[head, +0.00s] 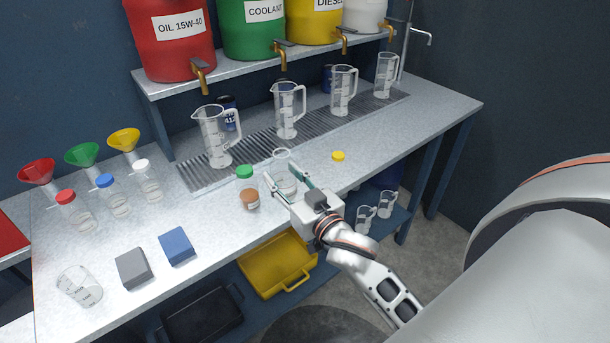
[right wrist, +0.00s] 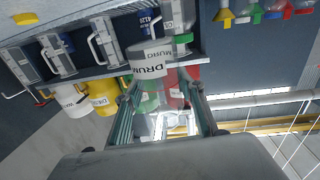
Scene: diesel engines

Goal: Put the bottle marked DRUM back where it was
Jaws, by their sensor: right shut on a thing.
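The clear bottle marked DRUM (right wrist: 148,68) is between the fingers of my right gripper (right wrist: 162,112), which is shut on it. In the head view my right gripper (head: 283,183) reaches over the front of the bench, and the uncapped clear bottle (head: 286,185) looks upright in it. I cannot tell whether its base touches the bench. A green cap (head: 244,172) and a small brown-topped jar (head: 250,197) are just left of the gripper. A yellow cap (head: 338,156) lies to its right. My left gripper is not in view.
Several clear jugs (head: 287,112) stand along the drain grate (head: 250,152) under the drum taps. Capped bottles (head: 113,197) and funnels stand at the left. A grey block (head: 133,268), a blue block (head: 176,246) and a beaker (head: 80,286) are at the front left. Bench right of the yellow cap is clear.

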